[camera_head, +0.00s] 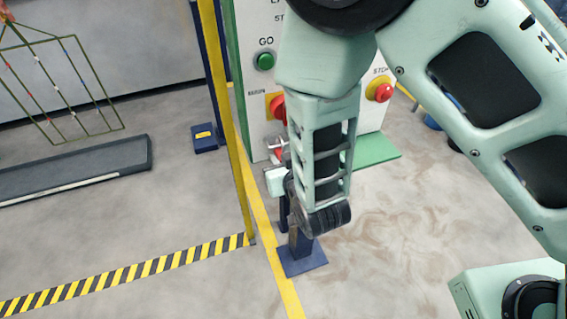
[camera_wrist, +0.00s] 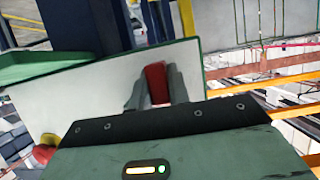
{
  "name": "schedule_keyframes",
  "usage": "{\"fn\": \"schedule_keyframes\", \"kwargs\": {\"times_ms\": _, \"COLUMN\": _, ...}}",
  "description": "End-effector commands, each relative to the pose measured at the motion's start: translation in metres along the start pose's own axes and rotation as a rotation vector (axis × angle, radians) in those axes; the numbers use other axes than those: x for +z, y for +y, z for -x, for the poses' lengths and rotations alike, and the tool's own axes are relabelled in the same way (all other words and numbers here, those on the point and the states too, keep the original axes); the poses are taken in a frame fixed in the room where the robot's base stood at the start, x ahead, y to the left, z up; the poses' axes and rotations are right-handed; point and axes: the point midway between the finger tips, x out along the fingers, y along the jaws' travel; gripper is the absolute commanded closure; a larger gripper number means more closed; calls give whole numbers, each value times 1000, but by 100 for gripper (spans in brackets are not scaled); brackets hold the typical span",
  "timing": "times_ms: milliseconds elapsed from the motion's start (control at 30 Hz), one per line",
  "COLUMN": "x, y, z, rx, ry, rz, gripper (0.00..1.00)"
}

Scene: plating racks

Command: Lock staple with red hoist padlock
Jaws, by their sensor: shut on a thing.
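The red padlock (camera_wrist: 156,84) sits between the two grey fingers of my gripper (camera_wrist: 154,92) in the wrist view. My gripper is shut on it, and the fingers hide its sides. Behind it is the white face of the control panel (camera_wrist: 95,95). In the head view my gripper (camera_head: 277,160) is at the lower left part of the panel (camera_head: 262,95), partly hidden by my own arm, with a bit of red showing there. I cannot make out the staple or the padlock's shackle in either view, nor tell whether the padlock touches the panel.
The panel carries a green GO button (camera_head: 264,61) and a red STOP button (camera_head: 381,90). A yellow post (camera_head: 228,120) stands close at left. A green shelf (camera_head: 375,150) juts out at right.

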Motion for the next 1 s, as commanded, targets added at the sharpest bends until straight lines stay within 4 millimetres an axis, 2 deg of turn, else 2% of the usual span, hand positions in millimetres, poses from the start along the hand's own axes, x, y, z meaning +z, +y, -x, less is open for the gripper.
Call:
{"fn": "schedule_keyframes", "kwargs": {"times_ms": 300, "x": -7, "y": 0, "z": -14, "rx": 0, "ry": 2, "rz": -1, "gripper": 100}}
{"fn": "schedule_keyframes", "kwargs": {"times_ms": 867, "x": 20, "y": 0, "z": -25, "rx": 0, "ry": 1, "rz": 0, "gripper": 100}}
{"fn": "schedule_keyframes", "kwargs": {"times_ms": 1000, "x": 18, "y": 9, "z": -24, "rx": 2, "ry": 1, "rz": 0, "gripper": 100}}
